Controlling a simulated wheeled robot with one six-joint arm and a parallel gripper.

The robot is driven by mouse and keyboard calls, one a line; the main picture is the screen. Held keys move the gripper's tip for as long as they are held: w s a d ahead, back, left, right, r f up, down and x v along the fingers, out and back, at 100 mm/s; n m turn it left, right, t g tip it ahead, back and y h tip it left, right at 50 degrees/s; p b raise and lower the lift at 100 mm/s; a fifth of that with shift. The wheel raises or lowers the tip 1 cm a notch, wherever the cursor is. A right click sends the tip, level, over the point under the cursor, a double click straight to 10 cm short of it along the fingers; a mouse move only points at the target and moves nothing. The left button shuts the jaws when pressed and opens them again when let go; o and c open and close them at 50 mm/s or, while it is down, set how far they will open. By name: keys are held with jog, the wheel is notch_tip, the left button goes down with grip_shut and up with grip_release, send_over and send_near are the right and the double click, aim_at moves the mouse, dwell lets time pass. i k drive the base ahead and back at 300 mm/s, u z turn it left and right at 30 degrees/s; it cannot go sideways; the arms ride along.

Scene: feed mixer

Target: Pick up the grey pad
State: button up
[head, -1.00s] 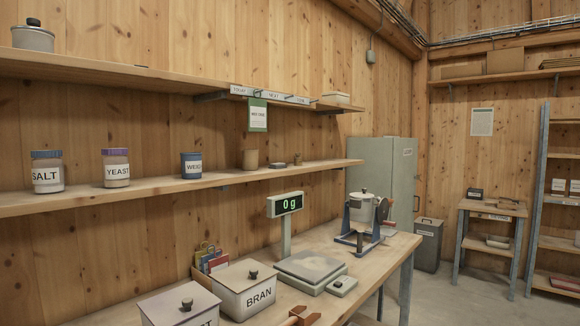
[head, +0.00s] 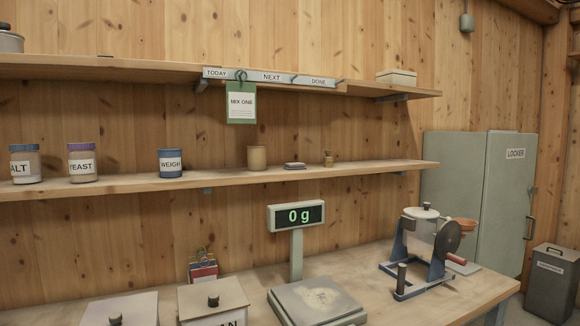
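A small, flat grey thing (head: 294,165), which looks like the grey pad, lies on the lower wall shelf. It sits between a tan cup (head: 257,158) on its left and a small brown jar (head: 328,159) on its right, apart from both. It is small in the picture, so its material cannot be told. My gripper is not in view.
The lower shelf (head: 120,188) also holds a blue WEIGH cup (head: 171,163) and labelled jars (head: 83,162). Below, the bench carries a scale (head: 316,301), its 0 g display (head: 296,216) and a cranked mixer (head: 423,240). A green card (head: 241,104) hangs above.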

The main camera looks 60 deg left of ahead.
aim_at(291, 166)
jog(key=u, duration=0.6)
jog(key=i, duration=1.1)
jog(key=u, duration=0.95)
